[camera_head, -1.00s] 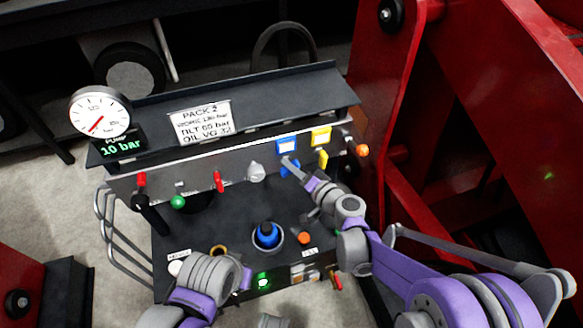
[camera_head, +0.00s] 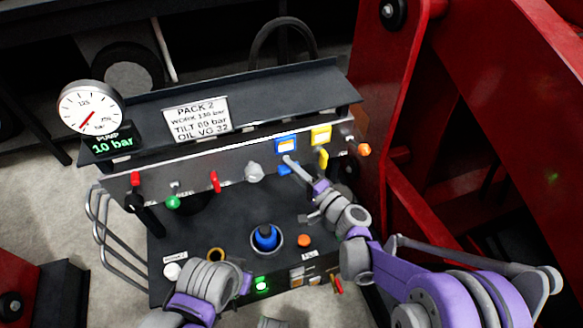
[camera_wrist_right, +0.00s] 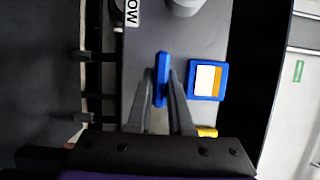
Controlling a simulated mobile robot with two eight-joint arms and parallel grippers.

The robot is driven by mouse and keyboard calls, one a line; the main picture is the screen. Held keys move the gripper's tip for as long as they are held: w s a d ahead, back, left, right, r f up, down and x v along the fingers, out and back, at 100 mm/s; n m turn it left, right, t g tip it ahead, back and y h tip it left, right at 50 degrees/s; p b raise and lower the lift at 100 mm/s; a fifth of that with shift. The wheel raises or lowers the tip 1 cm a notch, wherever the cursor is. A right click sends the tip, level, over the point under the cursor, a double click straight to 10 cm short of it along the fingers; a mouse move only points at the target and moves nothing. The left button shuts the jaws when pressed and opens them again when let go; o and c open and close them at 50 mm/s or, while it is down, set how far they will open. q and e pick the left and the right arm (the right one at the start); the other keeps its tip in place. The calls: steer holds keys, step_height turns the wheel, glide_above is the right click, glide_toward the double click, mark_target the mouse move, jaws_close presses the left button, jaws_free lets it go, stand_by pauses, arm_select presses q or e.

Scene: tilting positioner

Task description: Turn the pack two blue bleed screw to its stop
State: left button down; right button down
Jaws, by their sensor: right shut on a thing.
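The blue bleed screw (camera_head: 284,169) is on the front panel of pack two, just below a blue-framed tag (camera_head: 286,145). My right gripper (camera_head: 288,161) reaches up to it from the lower right and covers part of it. In the right wrist view, the blue handle (camera_wrist_right: 162,70) stands lengthwise between the two fingertips (camera_wrist_right: 161,92), which are shut on it. The blue-framed tag (camera_wrist_right: 207,80) is just to its right there. My left arm shows at the lower left of the head view, but its fingertips do not show.
A yellow handle (camera_head: 323,158) and an orange knob (camera_head: 364,150) sit right of the blue screw. A grey knob (camera_head: 254,172) and red levers (camera_head: 215,181) are to its left. The gauge (camera_head: 91,107) stands above a 10 bar display (camera_head: 113,143). A red frame (camera_head: 460,100) rises at right.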

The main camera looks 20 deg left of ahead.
stand_by(0.3)
steer(key=c, duration=0.8)
jaws_free()
steer(key=p+v, duration=0.1)
steer(key=v, duration=1)
steer(key=shift+a+f, duration=0.1)
